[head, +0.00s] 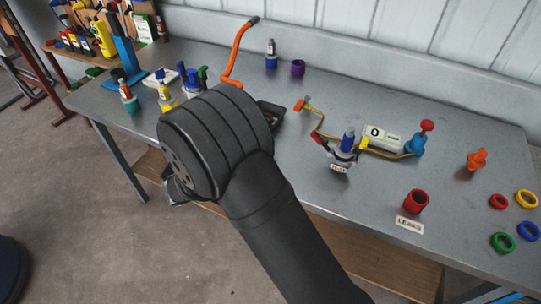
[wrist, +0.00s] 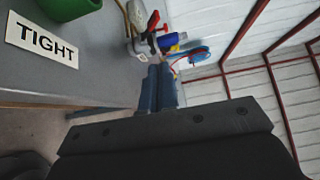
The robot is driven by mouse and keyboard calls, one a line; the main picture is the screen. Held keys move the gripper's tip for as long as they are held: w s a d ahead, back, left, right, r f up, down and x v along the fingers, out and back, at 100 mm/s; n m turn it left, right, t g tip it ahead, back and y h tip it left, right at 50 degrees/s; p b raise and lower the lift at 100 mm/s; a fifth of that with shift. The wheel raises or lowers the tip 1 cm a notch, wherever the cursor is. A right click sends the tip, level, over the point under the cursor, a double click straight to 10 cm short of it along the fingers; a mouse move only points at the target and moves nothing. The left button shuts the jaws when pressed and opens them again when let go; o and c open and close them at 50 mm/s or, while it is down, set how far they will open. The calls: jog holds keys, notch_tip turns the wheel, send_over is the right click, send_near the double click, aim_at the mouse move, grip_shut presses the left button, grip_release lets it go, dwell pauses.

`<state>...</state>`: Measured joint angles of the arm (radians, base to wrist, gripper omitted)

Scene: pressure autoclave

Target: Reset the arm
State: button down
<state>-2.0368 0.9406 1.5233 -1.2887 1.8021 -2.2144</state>
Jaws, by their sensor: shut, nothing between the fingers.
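My gripper (wrist: 160,72) shows in the wrist view with its two blue-grey fingers together, shut and empty. In the head view my dark arm reaches over the front edge of the metal workbench (head: 330,185), left of its middle. Its wrist hides most of my gripper there; only a small grey part shows below the wrist, above the floor in front of the bench. The fingers appear to touch nothing.
A red cup (head: 415,201) stands behind the LEAKS label (head: 410,223). Coloured rings (head: 502,243) lie at right. A TIGHT sign (wrist: 42,41) shows in the wrist view.

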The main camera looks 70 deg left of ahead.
jog(key=shift+s, duration=0.2)
jog(key=w+a, duration=0.1)
jog(key=w, duration=1.1)
jog(key=shift+w+d+r, duration=0.25)
jog(key=shift+d+r, duration=0.15)
jog(key=shift+d, duration=0.25)
jog(key=shift+w+d+r, duration=0.2)
jog(key=shift+d+r, duration=0.25)
jog(key=shift+d, duration=0.25)
jog(key=shift+w+d+r, duration=0.25)
jog(key=shift+d+r, duration=0.15)
jog(key=shift+d, duration=0.25)
